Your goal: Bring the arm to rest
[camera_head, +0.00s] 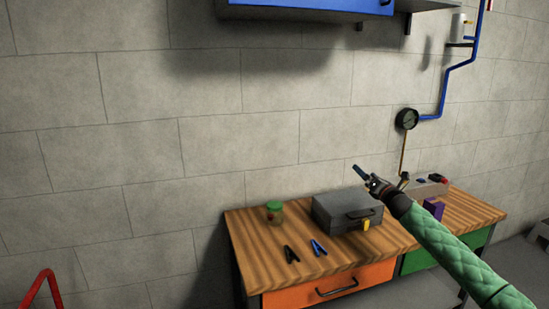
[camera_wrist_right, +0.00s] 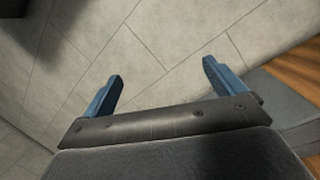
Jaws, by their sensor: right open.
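My right arm, in a green quilted sleeve, comes in from the lower right in the head view. Its gripper (camera_head: 361,172) is raised in front of the wall, above the right part of the grey toolbox on the bench. In the right wrist view the two blue fingers of the gripper (camera_wrist_right: 160,85) stand wide apart with nothing between them. The grey block wall (camera_wrist_right: 165,45) fills most of the space beyond them. My left gripper is not in view.
A wooden workbench (camera_head: 262,260) carries a grey toolbox (camera_head: 335,211), a green-lidded jar (camera_head: 274,212), a black clip (camera_head: 291,254), a blue clip (camera_head: 318,247) and a purple item (camera_head: 434,208). A gauge (camera_head: 407,119) with blue pipe is on the wall. A blue cabinet (camera_head: 305,8) hangs above.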

